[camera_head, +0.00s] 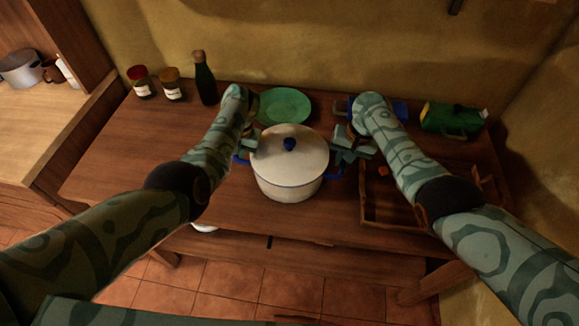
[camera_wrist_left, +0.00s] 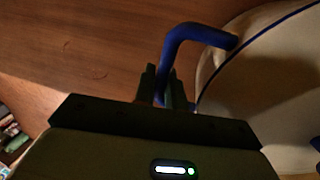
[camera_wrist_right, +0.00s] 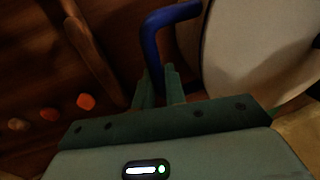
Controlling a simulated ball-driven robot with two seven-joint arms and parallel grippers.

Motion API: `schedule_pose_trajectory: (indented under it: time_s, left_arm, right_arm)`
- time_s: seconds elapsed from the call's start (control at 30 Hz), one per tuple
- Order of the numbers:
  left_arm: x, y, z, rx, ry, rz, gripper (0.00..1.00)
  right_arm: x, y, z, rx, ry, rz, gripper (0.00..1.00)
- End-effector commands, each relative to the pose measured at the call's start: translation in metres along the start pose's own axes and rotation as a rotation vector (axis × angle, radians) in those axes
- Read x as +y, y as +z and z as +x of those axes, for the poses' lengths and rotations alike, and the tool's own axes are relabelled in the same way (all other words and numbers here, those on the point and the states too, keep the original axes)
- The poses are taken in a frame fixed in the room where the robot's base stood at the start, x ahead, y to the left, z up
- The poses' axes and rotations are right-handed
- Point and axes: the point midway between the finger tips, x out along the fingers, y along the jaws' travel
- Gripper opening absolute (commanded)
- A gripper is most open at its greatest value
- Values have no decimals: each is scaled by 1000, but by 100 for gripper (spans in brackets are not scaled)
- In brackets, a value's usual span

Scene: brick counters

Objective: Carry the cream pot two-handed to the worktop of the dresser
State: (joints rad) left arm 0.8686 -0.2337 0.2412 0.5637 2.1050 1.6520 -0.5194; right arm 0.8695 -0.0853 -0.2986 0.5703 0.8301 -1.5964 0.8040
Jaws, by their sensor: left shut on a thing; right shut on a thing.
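The cream pot (camera_head: 285,175) with its lid, blue rim and blue knob is upright between my two grippers, over the dark wooden table (camera_head: 130,155). I cannot tell whether its base touches the table. My left gripper (camera_head: 244,150) is shut on the pot's left blue handle, which shows clearly in the left wrist view (camera_wrist_left: 190,32). My right gripper (camera_head: 345,157) is shut on the right blue handle, seen in the right wrist view (camera_wrist_right: 158,25). A light wood worktop (camera_head: 35,125), perhaps the dresser's, is at the far left.
A green plate (camera_head: 285,104) lies behind the pot. Two jars (camera_head: 172,86) and a dark bottle (camera_head: 205,80) stand at the back left. A wooden tray (camera_head: 375,213) and a green-yellow object (camera_head: 450,118) are at right.

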Motion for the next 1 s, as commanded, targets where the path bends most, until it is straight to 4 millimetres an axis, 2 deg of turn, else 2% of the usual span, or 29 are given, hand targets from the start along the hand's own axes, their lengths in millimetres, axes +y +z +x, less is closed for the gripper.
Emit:
schedule_pose_trajectory:
  time_s: [0.37, 0.8, 1.0]
  left_arm:
    - [2, 2, -7, -5, 2, -1, 0]
    - [11, 2, -53, -16, 3, -3, 0]
    - [12, 2, -59, -16, 3, -3, 0]
  right_arm:
    - [-2, -1, -7, 5, -2, -1, 0]
    - [-11, -2, -53, 15, -3, -3, 0]
    - [-12, -2, -59, 16, -3, -3, 0]
